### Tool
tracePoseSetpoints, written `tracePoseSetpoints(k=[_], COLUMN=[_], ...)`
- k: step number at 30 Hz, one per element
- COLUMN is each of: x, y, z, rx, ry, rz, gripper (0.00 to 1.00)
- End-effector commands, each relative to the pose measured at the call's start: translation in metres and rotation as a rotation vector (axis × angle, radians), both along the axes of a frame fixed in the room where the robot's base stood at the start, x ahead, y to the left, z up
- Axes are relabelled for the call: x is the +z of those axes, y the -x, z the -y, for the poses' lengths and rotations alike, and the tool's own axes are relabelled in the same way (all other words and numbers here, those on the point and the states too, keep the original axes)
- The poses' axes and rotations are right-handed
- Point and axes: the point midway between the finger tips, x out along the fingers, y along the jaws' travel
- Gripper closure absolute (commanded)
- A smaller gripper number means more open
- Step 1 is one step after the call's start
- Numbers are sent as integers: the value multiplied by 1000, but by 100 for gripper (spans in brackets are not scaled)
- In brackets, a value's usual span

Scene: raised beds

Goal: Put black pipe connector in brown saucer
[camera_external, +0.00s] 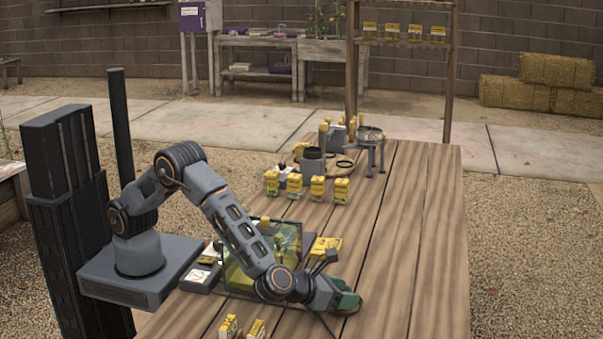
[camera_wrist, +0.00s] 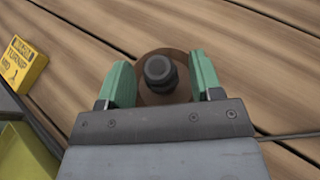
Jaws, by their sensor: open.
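The black pipe connector (camera_wrist: 158,70) shows in the wrist view between my gripper's fingers. It is a dark round piece seen from above, over the brown saucer (camera_wrist: 150,97), and appears to rest in it. The saucer is a round brown disc on the wooden table, partly hidden by the fingers and connector. My gripper (camera_wrist: 160,82) has green fingers spread open, one on each side of the connector, with a gap on both sides. In the external view my gripper (camera_external: 347,300) is low over the table's front part and hides the connector.
A yellow turnip seed packet (camera_wrist: 22,64) lies left in the wrist view. A transparent yellow-green box (camera_external: 262,250) stands left of my forearm. Several seed packets (camera_external: 318,187), a grey pot (camera_external: 313,163) and a metal stand (camera_external: 369,145) are farther back. The table's right side is clear.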

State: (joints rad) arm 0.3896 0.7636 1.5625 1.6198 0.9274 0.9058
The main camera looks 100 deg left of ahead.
Motion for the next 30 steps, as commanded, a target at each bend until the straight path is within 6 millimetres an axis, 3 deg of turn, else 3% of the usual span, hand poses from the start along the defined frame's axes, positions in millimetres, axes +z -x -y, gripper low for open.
tracePoseSetpoints(k=[5,21,30], x=[8,44,49], y=[7,76,88], z=[7,59,68], rx=[-3,-2,0], ry=[1,1,0], rz=[1,0,0], gripper=[41,41,41])
